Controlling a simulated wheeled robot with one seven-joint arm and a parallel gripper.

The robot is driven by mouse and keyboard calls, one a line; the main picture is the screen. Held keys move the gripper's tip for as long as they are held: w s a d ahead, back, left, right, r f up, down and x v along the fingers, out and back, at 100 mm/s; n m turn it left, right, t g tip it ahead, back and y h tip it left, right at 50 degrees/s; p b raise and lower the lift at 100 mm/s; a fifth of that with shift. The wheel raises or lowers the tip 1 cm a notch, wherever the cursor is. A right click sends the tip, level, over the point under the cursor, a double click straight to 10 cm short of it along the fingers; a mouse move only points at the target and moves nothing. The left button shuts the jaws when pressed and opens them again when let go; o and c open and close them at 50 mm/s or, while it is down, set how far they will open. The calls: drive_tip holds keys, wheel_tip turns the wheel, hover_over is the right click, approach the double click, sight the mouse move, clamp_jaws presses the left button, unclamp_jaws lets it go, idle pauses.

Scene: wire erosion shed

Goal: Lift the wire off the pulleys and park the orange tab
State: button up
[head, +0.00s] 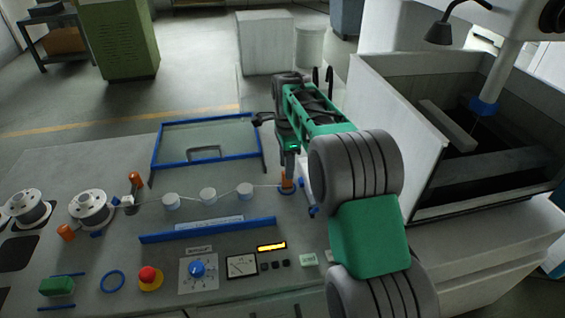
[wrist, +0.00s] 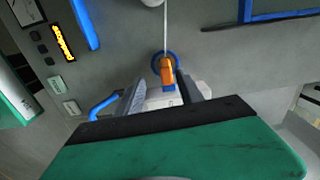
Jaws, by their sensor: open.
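The orange tab (head: 286,181) stands at a blue ring (wrist: 156,58) on the bench, at the right end of the wire. The thin pale wire (wrist: 165,25) runs from it leftward along three white pulleys (head: 171,202), (head: 208,195), (head: 245,191) toward the spools. In the head view I cannot tell whether the wire rests in their grooves. My gripper (head: 288,164) is over the tab, pointing down. In the wrist view my gripper (wrist: 164,84) is open, with the orange tab (wrist: 167,72) showing between its two fingers. I cannot tell whether either finger touches it.
Two wire spools (head: 92,208), (head: 27,208) sit at the left. A blue rail (head: 208,230) lies in front of the pulleys, and a blue-framed panel (head: 208,143) behind them. A red button (head: 149,275) and dial (head: 197,269) are in front. A deep tank (head: 425,160) stands right.

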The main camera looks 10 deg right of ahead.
drive_tip(key=shift+w+f+m, duration=0.2)
drive_tip(key=shift+w+m, duration=0.1)
drive_tip(key=shift+w, duration=0.05)
drive_tip(key=f+p, duration=0.1)
drive_tip(key=f, duration=0.2)
drive_tip(key=f+p, duration=0.1)
drive_tip(key=f, duration=0.3)
drive_tip(key=shift+w+d+f, duration=0.2)
clamp_jaws()
